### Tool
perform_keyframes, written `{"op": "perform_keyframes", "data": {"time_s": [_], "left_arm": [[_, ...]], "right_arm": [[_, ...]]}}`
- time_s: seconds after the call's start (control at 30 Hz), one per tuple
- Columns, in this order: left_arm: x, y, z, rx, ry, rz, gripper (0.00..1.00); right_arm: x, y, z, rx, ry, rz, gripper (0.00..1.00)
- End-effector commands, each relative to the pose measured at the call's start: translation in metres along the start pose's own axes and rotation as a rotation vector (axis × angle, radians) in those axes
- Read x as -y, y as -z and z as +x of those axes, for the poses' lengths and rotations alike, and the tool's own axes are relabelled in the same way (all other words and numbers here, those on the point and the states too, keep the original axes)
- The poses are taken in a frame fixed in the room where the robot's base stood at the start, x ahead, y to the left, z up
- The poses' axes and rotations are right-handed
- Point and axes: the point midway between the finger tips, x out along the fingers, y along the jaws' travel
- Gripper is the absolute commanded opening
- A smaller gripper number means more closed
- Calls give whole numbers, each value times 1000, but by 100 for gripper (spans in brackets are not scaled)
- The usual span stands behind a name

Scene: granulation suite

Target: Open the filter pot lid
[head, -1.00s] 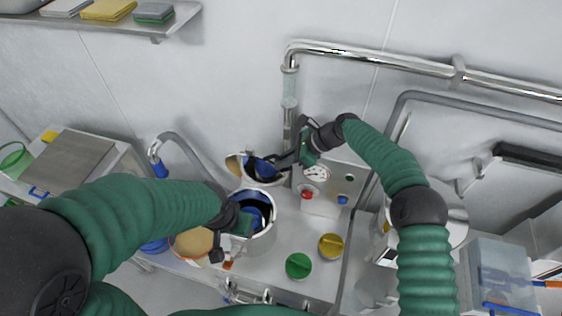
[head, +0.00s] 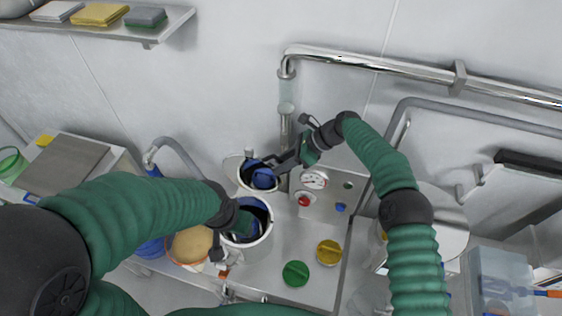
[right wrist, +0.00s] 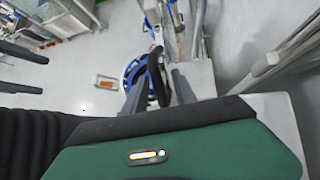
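Two metal pots with blue inside show in the head view: a rear pot (head: 246,187) by the wall pipe and a front pot (head: 266,236). I cannot tell for sure which is the filter pot. A pale, lid-like piece (head: 232,168) stands at the rear pot's left edge. My right gripper (head: 274,168) reaches over the rear pot from the right. In the right wrist view its two fingers (right wrist: 155,90) stand apart, with a black curved piece between them; contact is unclear. My left gripper (head: 234,236) is at the front pot's left side; its fingers are mostly hidden.
A gauge box (head: 314,181) with a red button stands right of the rear pot. Green (head: 295,273) and yellow (head: 329,252) knobs sit on the metal bench top. A tan round piece (head: 189,245) lies left of the front pot. A wall pipe (head: 380,65) runs above.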

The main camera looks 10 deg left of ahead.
Motion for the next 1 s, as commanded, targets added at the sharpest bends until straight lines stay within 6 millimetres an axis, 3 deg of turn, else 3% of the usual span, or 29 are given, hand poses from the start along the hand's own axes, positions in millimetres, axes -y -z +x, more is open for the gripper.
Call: {"op": "perform_keyframes", "data": {"time_s": [0.3, 0.43, 0.6, 0.77, 0.9, 1.0], "left_arm": [[0, 0, 1, 0, 0, 0, 49], [0, -2, 11, 0, 0, 0, 49], [0, -7, 30, 0, 0, 0, 49], [0, -9, 37, 0, 0, 0, 49], [0, -4, 18, 1, 0, 0, 49], [0, 0, 1, -1, 0, 0, 49]], "right_arm": [[0, -3, -3, 3, 3, -2, 34], [2, -1, -17, 3, 6, -3, 34], [4, 2, -62, 4, 9, -2, 34], [4, 0, -112, 4, 7, -1, 34], [3, -5, -151, 3, 3, 0, 34], [3, -6, -165, 3, 1, 1, 34]]}}
